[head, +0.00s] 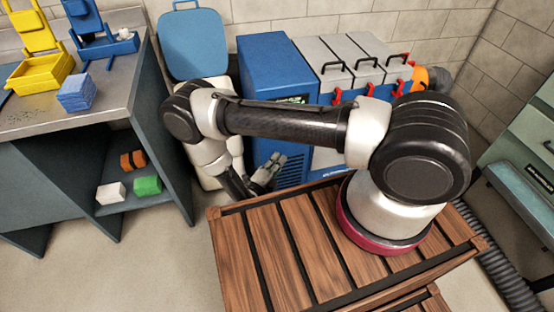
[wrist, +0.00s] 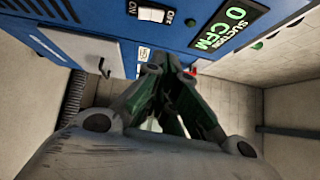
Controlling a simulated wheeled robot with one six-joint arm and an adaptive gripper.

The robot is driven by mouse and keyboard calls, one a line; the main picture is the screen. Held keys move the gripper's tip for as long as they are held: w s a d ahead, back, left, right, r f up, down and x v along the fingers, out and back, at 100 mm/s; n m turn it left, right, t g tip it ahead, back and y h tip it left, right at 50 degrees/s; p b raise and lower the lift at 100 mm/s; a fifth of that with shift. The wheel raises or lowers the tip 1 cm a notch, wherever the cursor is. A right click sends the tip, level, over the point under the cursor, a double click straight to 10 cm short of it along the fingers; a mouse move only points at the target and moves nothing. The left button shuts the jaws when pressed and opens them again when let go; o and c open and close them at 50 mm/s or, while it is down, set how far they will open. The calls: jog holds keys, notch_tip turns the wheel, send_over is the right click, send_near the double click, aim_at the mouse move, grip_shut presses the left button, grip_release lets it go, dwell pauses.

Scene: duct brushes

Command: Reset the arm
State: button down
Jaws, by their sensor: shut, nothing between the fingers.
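The same blue machine (wrist: 200,28) fills the top of the wrist view, with a green display reading 0 CFM suction and an ON/OFF switch. The gripper appears apart from the machine, but the exact gap cannot be told.
A workbench (head: 100,95) at left carries a yellow bin (head: 40,72), a blue bin (head: 105,45) and a blue block (head: 76,93). Orange, white and green blocks lie on its lower shelf. A grey hose (head: 500,260) runs along the right. Bare floor lies left of the wooden deck (head: 285,255).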

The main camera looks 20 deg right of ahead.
dwell(0.4)
jog(key=s+d+m+g+h, duration=0.2)
jog(key=s+d+m+g, duration=0.2)
jog(key=s+d+m, duration=0.15)
jog(key=s+d+r+m+g+y, duration=0.15)
jog(key=r+m+g+y, duration=0.25)
jog(key=r+m, duration=0.65)
jog(key=s+r+m+g+y, duration=0.3)
jog(key=r+m+g, duration=0.2)
jog(key=r+m, duration=0.6)
jog(key=s+d+r+m+g+y, duration=0.1)
jog(key=s+r+m+g+y, duration=0.25)
jog(key=r+m, duration=0.7)
jog(key=s+d+r+m+t+y, duration=0.2)
jog(key=s+d+r+m+t, duration=0.1)
jog(key=r, duration=0.7)
jog(key=s+d+r+m+t+y, duration=0.3)
jog(key=s+d+r+t, duration=0.1)
jog(key=r, duration=0.6)
jog(key=shift+r+t, duration=0.15)
jog(key=shift+t, duration=0.6)
